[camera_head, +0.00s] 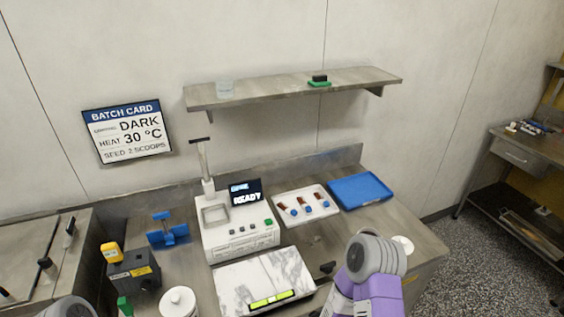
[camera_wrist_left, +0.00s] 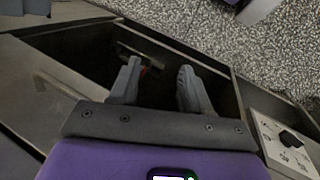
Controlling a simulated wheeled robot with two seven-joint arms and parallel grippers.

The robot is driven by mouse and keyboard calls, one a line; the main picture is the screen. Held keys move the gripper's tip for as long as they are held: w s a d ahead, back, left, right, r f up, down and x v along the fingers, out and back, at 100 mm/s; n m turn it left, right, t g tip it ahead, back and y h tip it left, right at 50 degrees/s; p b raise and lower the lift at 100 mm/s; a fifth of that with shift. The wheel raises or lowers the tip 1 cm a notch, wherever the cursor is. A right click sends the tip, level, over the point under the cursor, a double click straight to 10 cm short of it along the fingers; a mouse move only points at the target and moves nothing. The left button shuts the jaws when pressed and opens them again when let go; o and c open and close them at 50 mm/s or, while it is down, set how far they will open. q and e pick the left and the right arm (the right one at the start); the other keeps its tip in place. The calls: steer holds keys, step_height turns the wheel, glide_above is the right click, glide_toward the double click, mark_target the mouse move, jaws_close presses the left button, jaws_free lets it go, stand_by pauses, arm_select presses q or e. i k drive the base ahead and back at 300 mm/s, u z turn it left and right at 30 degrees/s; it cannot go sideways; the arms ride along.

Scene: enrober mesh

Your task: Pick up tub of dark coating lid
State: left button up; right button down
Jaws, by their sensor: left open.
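A white round tub with a knobbed lid (camera_head: 178,301) stands at the front edge of the head view, left of the marble slab. No label on it is readable, so I cannot tell whether it holds dark coating. Another white round top (camera_head: 403,244) is partly hidden behind my right arm at the right. My left gripper (camera_wrist_left: 157,72) is open, its two fingers apart over a dark open recess in the left wrist view, with nothing held between them. No tub shows in that view. My right gripper is out of view.
A machine with a READY screen (camera_head: 235,228) stands mid-counter behind a marble slab (camera_head: 266,281). A white tray (camera_head: 304,212) of small items and a blue tray (camera_head: 359,191) are to its right. A dark box (camera_head: 133,272) and a blue stand (camera_head: 168,233) are at left.

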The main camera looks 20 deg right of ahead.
mark_target(408, 246)
steer(key=z, duration=1.4)
